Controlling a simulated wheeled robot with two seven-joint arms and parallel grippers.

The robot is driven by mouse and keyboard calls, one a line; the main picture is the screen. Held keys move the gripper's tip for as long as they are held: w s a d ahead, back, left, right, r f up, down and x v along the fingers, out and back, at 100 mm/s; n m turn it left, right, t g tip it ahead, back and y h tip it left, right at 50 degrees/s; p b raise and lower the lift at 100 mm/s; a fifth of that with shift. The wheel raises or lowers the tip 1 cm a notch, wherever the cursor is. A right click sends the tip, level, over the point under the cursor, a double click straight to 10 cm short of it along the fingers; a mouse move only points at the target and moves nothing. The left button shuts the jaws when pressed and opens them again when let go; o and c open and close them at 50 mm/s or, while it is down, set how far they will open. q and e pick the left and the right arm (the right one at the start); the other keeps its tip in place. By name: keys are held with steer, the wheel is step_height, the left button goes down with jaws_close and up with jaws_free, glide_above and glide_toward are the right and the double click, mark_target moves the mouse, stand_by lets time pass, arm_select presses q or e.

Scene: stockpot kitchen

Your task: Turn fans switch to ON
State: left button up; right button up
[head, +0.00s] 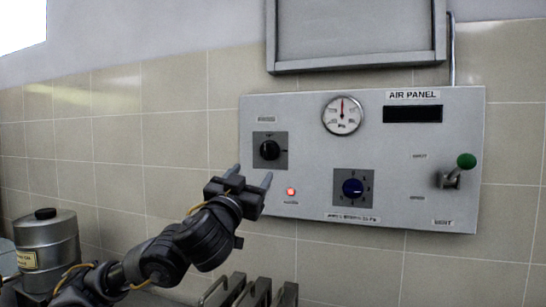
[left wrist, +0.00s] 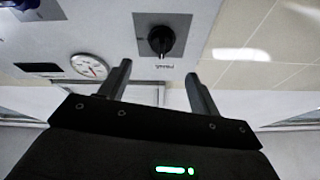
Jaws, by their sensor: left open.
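The grey air panel (head: 300,110) is on the tiled wall. A black rotary knob (head: 270,150) on a dark square plate is at its upper left, under a small label too blurred to read; I take it for the fans switch. The same knob shows in the left wrist view (left wrist: 161,40) at the top centre, beyond the fingertips. My left gripper (head: 250,174) is open and empty, below and left of the knob in the head view and apart from it. In the left wrist view its two fingers (left wrist: 158,72) point toward the panel. My right gripper is not visible.
The panel also carries a round gauge (head: 342,115), a blue knob (head: 353,188), a lit red lamp (head: 291,191), a dark display (head: 412,114) and a green-tipped lever (head: 466,161). A metal canister (head: 47,243) stands at lower left. Metal racks (head: 250,291) are below the panel.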

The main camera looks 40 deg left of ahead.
mark_target(265, 154)
arm_select(q)
steer(key=x, duration=0.9)
steer(key=shift+w+a+r+p, duration=0.15)
steer(key=shift+w+a+p, duration=0.1)
steer(key=shift+p, duration=0.1)
steer(key=shift+w+a+r, duration=0.15)
steer(key=shift+w+a, duration=0.05)
steer(key=shift+w, duration=0.25)
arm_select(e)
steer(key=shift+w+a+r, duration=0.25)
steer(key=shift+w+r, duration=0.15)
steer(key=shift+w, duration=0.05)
arm_select(q)
steer(key=c, duration=1)
steer(key=shift+o, duration=0.2)
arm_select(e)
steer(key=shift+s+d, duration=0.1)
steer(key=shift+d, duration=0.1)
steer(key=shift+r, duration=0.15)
